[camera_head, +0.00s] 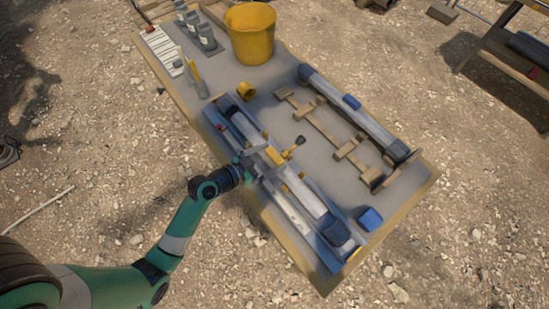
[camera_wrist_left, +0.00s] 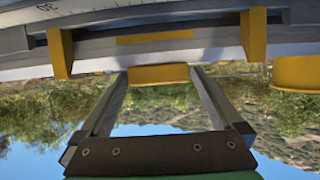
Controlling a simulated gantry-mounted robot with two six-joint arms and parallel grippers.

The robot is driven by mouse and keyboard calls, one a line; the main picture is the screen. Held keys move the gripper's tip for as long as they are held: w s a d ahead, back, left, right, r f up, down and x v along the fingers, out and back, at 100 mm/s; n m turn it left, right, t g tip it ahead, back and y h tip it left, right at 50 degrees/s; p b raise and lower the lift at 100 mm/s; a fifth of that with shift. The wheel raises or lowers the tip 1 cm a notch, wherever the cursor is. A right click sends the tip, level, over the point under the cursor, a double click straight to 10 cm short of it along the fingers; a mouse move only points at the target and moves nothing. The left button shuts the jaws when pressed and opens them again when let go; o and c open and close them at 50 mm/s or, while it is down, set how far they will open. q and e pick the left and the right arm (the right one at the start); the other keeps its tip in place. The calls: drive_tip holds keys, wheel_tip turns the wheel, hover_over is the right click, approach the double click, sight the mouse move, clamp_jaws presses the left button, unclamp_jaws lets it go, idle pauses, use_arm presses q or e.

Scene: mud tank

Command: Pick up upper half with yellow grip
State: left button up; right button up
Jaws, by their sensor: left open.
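A long grey tube assembly (camera_head: 303,194) lies in a blue-grey tray (camera_head: 292,215) along the near side of the table. A yellow grip (camera_head: 273,156) sits near its middle. My left gripper (camera_head: 252,172) is at the tray's near edge, beside the yellow grip. In the left wrist view my left gripper (camera_wrist_left: 158,80) is open, with a yellow block (camera_wrist_left: 158,75) showing between its fingertips. I cannot tell whether the fingers touch it. Two yellow bands (camera_wrist_left: 60,53) show on the grey part above. My right gripper is not in view.
A second tube (camera_head: 352,109) lies by a wooden rack (camera_head: 322,128). A blue block (camera_head: 370,218) is at the near right.

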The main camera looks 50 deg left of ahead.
sight(278, 154)
use_arm(q)
drive_tip(key=b+x, duration=0.1)
drive_tip(key=x, duration=0.4)
drive_tip(key=shift+r, duration=0.1)
clamp_jaws()
